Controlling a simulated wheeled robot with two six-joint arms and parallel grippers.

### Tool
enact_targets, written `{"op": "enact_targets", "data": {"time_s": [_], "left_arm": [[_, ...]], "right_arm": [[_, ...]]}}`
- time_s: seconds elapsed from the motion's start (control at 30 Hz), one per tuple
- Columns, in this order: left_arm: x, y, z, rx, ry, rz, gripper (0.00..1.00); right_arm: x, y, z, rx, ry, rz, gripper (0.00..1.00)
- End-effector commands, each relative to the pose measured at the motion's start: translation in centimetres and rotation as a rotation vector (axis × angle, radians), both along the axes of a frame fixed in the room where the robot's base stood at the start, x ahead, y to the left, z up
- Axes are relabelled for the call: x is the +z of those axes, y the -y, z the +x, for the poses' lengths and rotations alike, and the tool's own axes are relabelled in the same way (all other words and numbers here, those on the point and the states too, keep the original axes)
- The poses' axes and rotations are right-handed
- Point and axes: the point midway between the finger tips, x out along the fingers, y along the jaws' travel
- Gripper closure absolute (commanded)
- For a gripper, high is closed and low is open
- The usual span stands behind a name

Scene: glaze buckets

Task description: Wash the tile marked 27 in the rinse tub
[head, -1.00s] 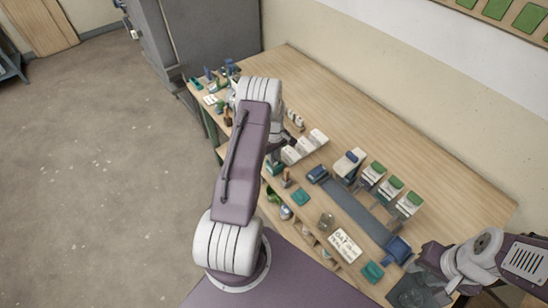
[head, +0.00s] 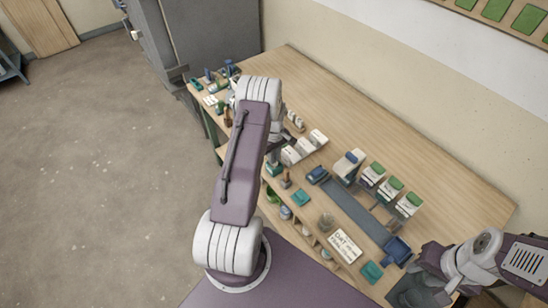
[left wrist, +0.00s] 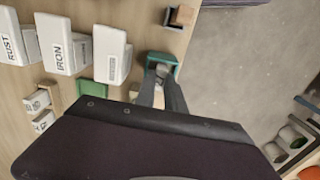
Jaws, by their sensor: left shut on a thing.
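My left gripper (left wrist: 162,76) points down at a small green-teal tub (left wrist: 178,69) in the left wrist view. It is shut on a small greyish piece at its fingertips, over or inside the tub's opening; I cannot tell how deep. No number can be read on the piece, so I cannot tell whether it is tile 27. In the head view my left arm hides most of that gripper, and a teal container (head: 275,168) shows just below it. My right gripper (head: 412,290) is at the lower right; its jaws are too dark to read.
White blocks marked RUST (left wrist: 12,38) and IRON (left wrist: 62,45), and another white block (left wrist: 112,55), stand beside the tub. Small numbered pieces (left wrist: 37,100) lie near them. A long blue-grey strip (head: 352,206) lies on the wooden table (head: 455,185). The table's back is clear.

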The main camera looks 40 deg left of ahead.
Motion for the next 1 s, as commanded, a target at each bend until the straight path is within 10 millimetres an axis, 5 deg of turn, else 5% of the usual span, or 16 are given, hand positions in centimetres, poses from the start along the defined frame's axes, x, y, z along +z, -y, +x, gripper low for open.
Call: {"op": "enact_targets", "data": {"time_s": [1.0], "left_arm": [[-0.53, -0.01, 0.02, 0.0, 0.001, 0.001, 1.0]], "right_arm": [[-0.58, 0.0, 0.0, 0.0, 0.0, 0.0, 0.64]]}}
